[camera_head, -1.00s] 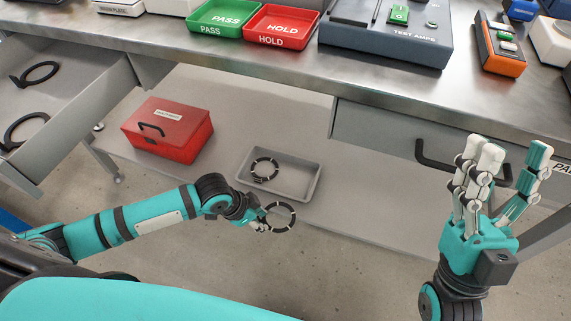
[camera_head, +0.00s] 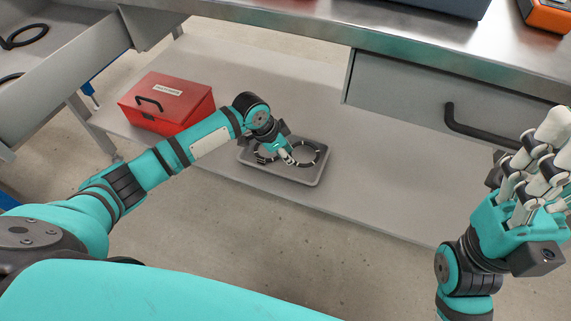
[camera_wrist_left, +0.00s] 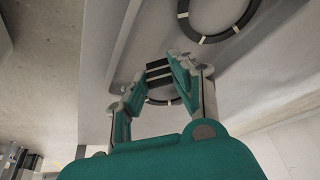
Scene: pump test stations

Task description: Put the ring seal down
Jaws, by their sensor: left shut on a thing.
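My left gripper (camera_head: 289,158) is shut on a dark ring seal with pale marks (camera_head: 316,145), low over the grey tray (camera_head: 285,178) on the lower shelf. In the left wrist view the fingers (camera_wrist_left: 158,72) grip this ring, and its arc shows behind them (camera_wrist_left: 165,101). I cannot tell whether it touches the tray. My right gripper (camera_head: 540,160) is raised at the right, open and empty, partly cut off by the picture edge.
A red box with a black handle (camera_head: 165,103) stands left of the tray on the shelf (camera_head: 370,190). An open drawer (camera_head: 75,60) at the left holds dark rings (camera_head: 24,37). A closed drawer (camera_head: 420,95) is under the bench at right. The shelf right of the tray is clear.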

